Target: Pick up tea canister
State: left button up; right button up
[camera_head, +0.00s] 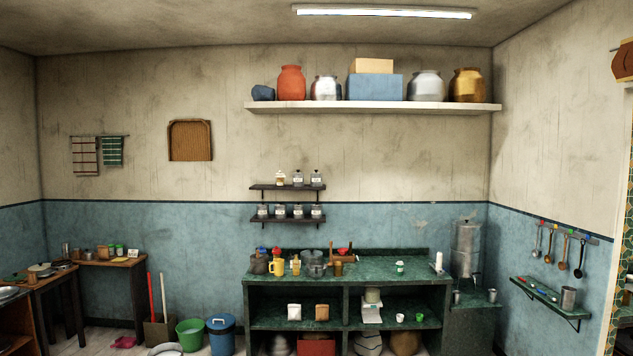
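I cannot tell for sure which thing is the tea canister, as labels are too small to read. Small labelled jars stand on two dark wall shelves: an upper-shelf jar (298,179) with a white label and a lower-shelf jar (298,212) among several alike. A small white and green container (400,267) stands upright on the green counter (375,263). Two small green-topped containers, one of them this green one (119,250), stand on the side table at the left. Neither of my grippers is in view.
The counter also holds a yellow jug (295,266), a lidded pot (315,262) and a wooden rack. A tall metal water container (466,246) stands at its right. A green bucket (190,333) and blue bin (221,335) stand on the floor left of the counter.

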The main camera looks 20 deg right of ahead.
aim_at(315, 179)
jog(key=z, duration=2.5)
jog(key=i, duration=2.25)
jog(key=u, duration=2)
jog(key=i, duration=3.65)
jog(key=u, duration=1.1)
